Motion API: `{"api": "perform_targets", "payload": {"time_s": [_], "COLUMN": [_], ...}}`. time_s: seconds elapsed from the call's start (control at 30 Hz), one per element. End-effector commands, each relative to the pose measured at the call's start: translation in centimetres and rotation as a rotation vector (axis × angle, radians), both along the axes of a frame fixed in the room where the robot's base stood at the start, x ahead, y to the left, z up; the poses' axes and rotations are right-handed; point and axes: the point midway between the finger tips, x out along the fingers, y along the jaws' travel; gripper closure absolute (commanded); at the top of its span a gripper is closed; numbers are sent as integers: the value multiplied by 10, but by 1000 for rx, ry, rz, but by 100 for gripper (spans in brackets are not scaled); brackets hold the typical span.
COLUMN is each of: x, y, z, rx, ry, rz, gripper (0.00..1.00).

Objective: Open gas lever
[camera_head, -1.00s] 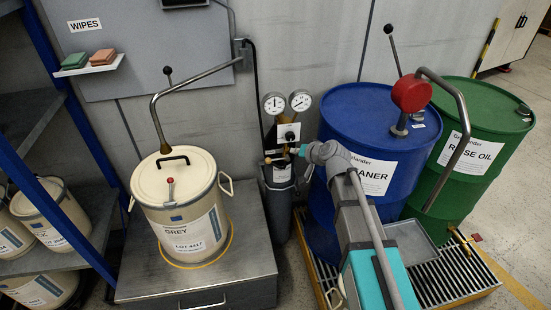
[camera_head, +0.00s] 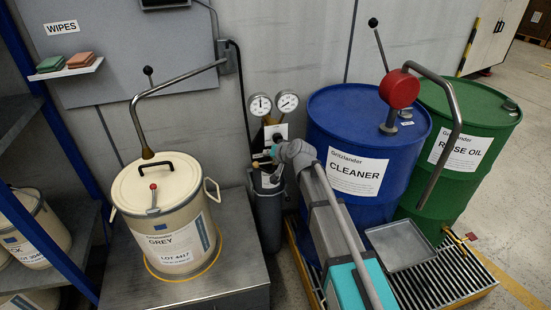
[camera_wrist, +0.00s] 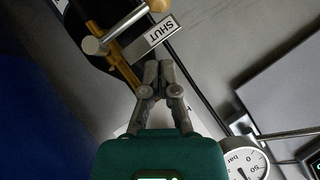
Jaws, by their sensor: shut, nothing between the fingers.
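In the wrist view the gas lever (camera_wrist: 110,30) is a silver bar with a tan ball end, mounted on a brass valve pipe (camera_wrist: 128,72). A white label reading SHUT (camera_wrist: 157,37) sits beside it. My gripper (camera_wrist: 158,68) is shut and empty. Its fingertips appear just below the label in the picture, apart from the lever's bar; exact depth is unclear. In the head view the brass lever end (camera_head: 256,164) shows left of my gripper (camera_head: 267,154), above the dark gas bottle (camera_head: 268,215). My wrist hides part of the valve there.
Two pressure gauges (camera_head: 273,104) stand above the valve. The blue CLEANER drum (camera_head: 355,205) is close to the right of my arm. The GREY drum (camera_head: 170,235) stands left on a metal cabinet (camera_head: 235,265).

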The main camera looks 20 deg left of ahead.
Motion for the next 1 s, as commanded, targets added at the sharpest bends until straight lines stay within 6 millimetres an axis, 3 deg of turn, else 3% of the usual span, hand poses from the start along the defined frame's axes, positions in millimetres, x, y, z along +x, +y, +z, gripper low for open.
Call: {"api": "perform_targets", "payload": {"time_s": [0.4,1.0], "x": [-7,-10], "y": [18,19], "z": [-31,-34], "rx": [0,0], "ry": [-1,-1], "rz": [-1,-1], "gripper": [100,100]}}
